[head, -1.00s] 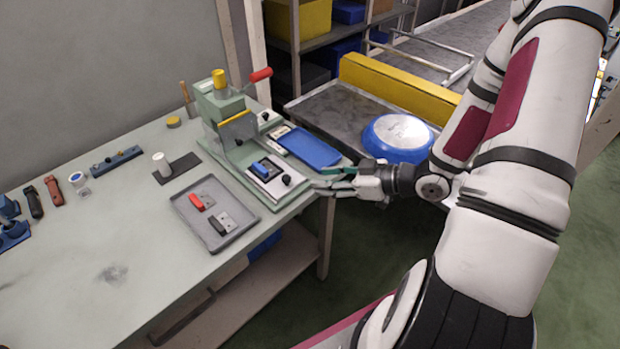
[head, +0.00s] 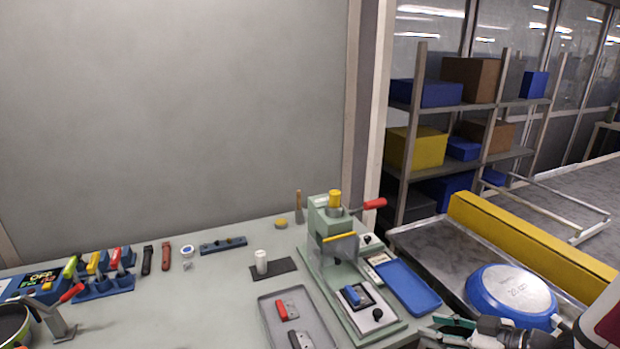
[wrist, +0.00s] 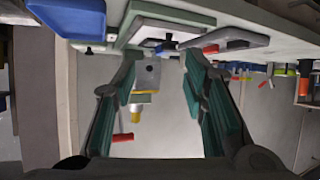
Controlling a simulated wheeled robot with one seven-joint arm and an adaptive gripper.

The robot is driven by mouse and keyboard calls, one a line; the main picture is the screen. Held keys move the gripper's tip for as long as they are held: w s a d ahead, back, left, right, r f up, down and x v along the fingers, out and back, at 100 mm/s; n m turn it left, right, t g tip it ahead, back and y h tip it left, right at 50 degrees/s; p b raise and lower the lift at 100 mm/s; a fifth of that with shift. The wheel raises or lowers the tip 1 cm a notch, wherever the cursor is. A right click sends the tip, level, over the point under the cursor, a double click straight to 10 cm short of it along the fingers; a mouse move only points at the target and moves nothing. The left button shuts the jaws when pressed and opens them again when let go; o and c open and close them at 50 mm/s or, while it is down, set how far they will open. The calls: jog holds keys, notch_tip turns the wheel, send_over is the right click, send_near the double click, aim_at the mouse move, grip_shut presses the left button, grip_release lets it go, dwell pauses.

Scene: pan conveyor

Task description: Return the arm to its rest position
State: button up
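My gripper (head: 432,328) shows at the bottom edge of the head view, just right of the front corner of the green press (head: 325,255). Most of my arm is out of the picture. In the wrist view the two green-padded fingers of my gripper (wrist: 160,60) stand apart with nothing held between them. The wrist view is upside down, and the press (wrist: 147,75) shows beyond the fingers.
A blue tray (head: 408,285) lies beside the press. A blue pan (head: 512,296) lies upside down on the metal conveyor at right, beside a yellow guard (head: 530,240). A grey tray (head: 272,310) with small parts sits left of the press. Shelves stand behind.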

jog(key=w+d+r+g+h, duration=0.1)
jog(key=w+d+r+h, duration=0.2)
jog(key=d+r+h, duration=0.15)
notch_tip(320, 180, up, 14)
jog(key=s+m+g+h, duration=0.2)
jog(key=s+m+h, duration=0.1)
jog(key=m+h, duration=0.3)
jog(key=s+a+r+m+g+y, duration=0.1)
jog(key=s+a+r, duration=0.2)
jog(key=s+a, duration=0.5)
jog(key=s+a+r+m+g+y, duration=0.1)
jog(key=s+a+r, duration=0.3)
jog(key=s+a, duration=0.4)
jog(key=shift+s+r+y, duration=0.25)
jog(key=shift+s+y, duration=0.2)
jog(key=shift+s, duration=0.1)
